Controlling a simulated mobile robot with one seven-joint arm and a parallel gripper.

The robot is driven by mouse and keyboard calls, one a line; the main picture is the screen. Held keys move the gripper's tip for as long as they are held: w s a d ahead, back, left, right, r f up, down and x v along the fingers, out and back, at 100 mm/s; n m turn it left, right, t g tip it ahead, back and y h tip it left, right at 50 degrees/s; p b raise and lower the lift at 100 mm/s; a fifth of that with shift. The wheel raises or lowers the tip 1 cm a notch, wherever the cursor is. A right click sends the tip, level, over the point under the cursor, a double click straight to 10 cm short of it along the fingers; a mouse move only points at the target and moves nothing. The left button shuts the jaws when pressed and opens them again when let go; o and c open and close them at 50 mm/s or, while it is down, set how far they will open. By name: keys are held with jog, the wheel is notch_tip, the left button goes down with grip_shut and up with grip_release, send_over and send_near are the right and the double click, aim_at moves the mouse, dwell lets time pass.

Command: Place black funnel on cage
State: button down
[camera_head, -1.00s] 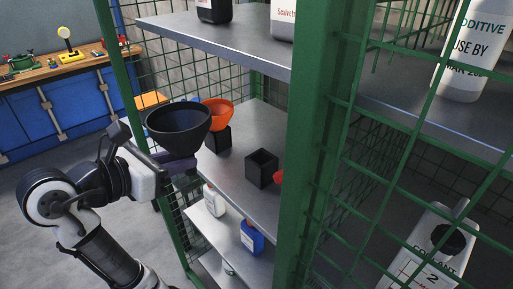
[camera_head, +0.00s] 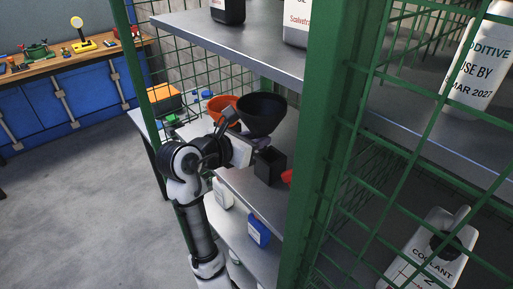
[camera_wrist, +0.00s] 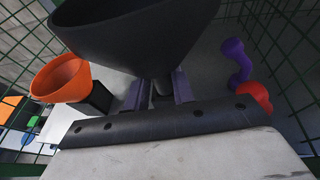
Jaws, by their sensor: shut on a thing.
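The black funnel (camera_head: 262,113) is held upright, wide mouth up, above the middle shelf of the green cage (camera_head: 322,130). My gripper (camera_wrist: 159,88) has purple fingers shut on the funnel's narrow lower part. In the wrist view the funnel's dark bowl (camera_wrist: 135,32) fills the top. In the head view the funnel is just above an open black square holder (camera_head: 270,168) on the shelf; I cannot tell whether they touch. My arm reaches in from the left, and the funnel's spout is mostly hidden.
An orange funnel (camera_head: 220,108) stands behind to the left, its black holder (camera_wrist: 98,97) visible in the wrist view. A red object (camera_head: 287,176) and a purple object (camera_wrist: 236,60) are nearby. The upper shelf (camera_head: 235,45) overhangs. White and blue bottles (camera_head: 258,231) stand below.

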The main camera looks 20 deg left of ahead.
jog(key=shift+w+d+f+p, duration=0.15)
jog(key=shift+f+p, duration=0.3)
jog(key=shift+f, duration=1.4)
jog(key=shift+f, duration=0.15)
jog(key=c, duration=1.2)
grip_release()
jog(key=shift+o, duration=0.2)
